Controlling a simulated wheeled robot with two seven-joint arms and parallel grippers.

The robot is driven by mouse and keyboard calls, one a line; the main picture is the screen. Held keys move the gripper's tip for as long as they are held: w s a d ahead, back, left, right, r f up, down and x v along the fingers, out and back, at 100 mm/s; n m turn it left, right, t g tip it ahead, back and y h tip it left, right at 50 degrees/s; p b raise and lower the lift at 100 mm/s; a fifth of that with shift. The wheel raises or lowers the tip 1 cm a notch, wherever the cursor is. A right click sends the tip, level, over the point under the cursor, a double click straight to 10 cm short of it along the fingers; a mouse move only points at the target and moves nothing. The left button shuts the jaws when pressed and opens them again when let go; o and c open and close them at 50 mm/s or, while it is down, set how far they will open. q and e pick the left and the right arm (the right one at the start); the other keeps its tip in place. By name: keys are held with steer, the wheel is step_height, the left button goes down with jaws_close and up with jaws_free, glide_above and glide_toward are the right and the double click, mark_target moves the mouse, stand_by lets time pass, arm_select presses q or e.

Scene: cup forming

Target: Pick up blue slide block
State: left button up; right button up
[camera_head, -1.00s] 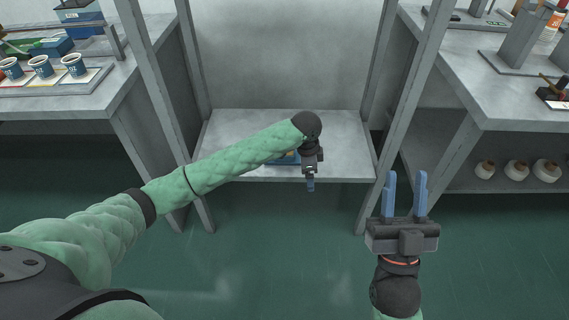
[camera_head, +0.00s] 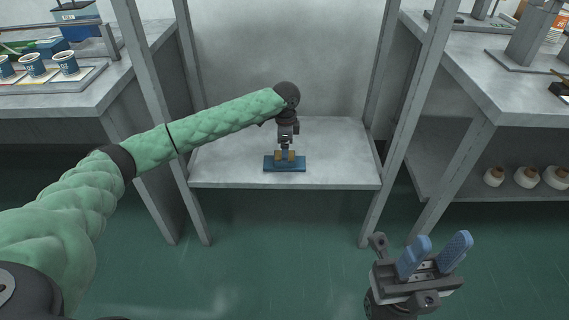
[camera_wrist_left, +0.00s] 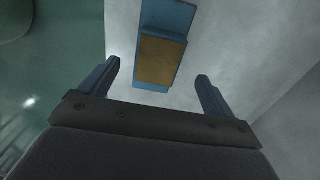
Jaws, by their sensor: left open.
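The blue slide block (camera_head: 270,166) lies on the low grey shelf (camera_head: 225,160), with a tan-yellow raised part on it. My left gripper (camera_head: 285,152) is over it, pointing down, and hides some of its middle. In the left wrist view the blue slide block (camera_wrist_left: 167,17) shows its yellow part beyond and between my two open fingers (camera_wrist_left: 158,73). The fingers look empty and apart from the block. My right gripper (camera_head: 436,252) is open and empty, over the floor at the lower right.
Grey metal posts (camera_head: 414,120) stand on both sides of the shelf. The left table (camera_head: 75,95) carries several blue cups on a tray. The right table (camera_head: 490,85) holds grey fixtures, with rolls on its lower shelf. The shelf around the block is clear.

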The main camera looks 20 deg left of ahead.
arm_select(q)
steer(key=f+b, duration=0.1)
steer(key=f, duration=0.4)
steer(key=shift+s+b, duration=0.2)
steer(key=shift+b, duration=0.15)
jaws_close()
steer(key=shift+r, duration=0.15)
